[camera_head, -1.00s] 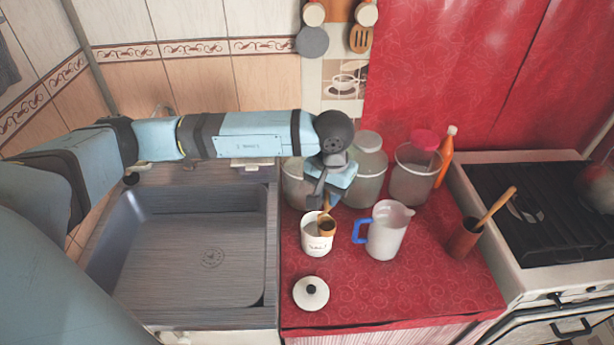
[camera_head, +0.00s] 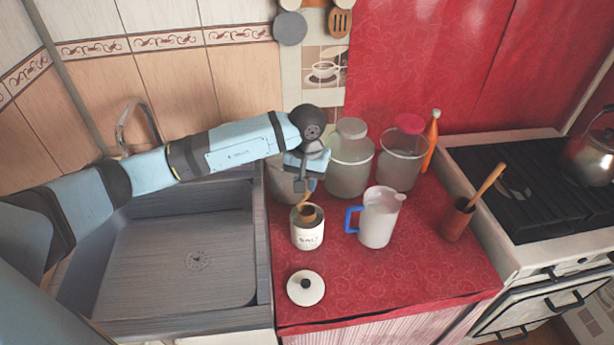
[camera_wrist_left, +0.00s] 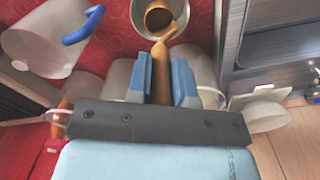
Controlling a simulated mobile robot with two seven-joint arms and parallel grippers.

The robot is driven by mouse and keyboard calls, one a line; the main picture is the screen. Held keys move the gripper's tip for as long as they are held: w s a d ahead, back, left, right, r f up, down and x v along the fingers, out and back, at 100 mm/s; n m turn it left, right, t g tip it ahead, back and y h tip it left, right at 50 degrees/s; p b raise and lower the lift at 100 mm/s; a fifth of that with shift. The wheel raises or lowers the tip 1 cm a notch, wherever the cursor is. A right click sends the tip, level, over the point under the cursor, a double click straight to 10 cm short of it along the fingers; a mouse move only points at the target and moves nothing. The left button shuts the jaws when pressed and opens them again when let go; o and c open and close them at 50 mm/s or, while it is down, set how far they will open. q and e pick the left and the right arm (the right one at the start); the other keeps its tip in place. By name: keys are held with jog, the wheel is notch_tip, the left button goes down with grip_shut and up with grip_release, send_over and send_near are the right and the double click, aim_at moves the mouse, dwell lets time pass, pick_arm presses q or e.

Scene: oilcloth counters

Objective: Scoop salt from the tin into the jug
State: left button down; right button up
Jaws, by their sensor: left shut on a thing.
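The white tin (camera_head: 307,238), lettered on its front, stands open on the red counter. My left gripper (camera_head: 306,187) is above and behind it, shut on the handle of a wooden scoop (camera_head: 307,211). The scoop's bowl is at the tin's mouth; how deep it sits is unclear. In the left wrist view the fingers (camera_wrist_left: 161,80) grip the handle, and the bowl (camera_wrist_left: 158,18) shows within the tin's rim. Any salt is hidden. The white jug (camera_head: 378,220) with a blue handle stands upright right of the tin; it also shows in the wrist view (camera_wrist_left: 38,48). My right gripper is out of view.
The tin's lid (camera_head: 306,288) lies in front. Large jars (camera_head: 349,165) and an orange bottle (camera_head: 431,140) stand behind. A brown utensil pot (camera_head: 456,220) is right of the jug, before the stove (camera_head: 520,185). The sink (camera_head: 190,240) is at left.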

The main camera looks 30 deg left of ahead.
aim_at(307, 193)
pick_arm(q)
notch_tip(307, 193, down, 4)
jog(key=b, duration=0.2)
jog(key=shift+r+b, duration=0.15)
jog(key=shift+b, duration=0.2)
notch_tip(307, 193, down, 3)
jog(key=shift+r+b, duration=0.15)
jog(key=shift+b, duration=1.05)
jog(key=shift+f, duration=0.3)
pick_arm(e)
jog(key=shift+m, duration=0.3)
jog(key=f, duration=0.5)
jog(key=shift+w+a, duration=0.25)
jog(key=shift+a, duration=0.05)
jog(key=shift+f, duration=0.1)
pick_arm(q)
jog(key=shift+r+p, duration=1.7)
jog(key=shift+r, duration=3.6)
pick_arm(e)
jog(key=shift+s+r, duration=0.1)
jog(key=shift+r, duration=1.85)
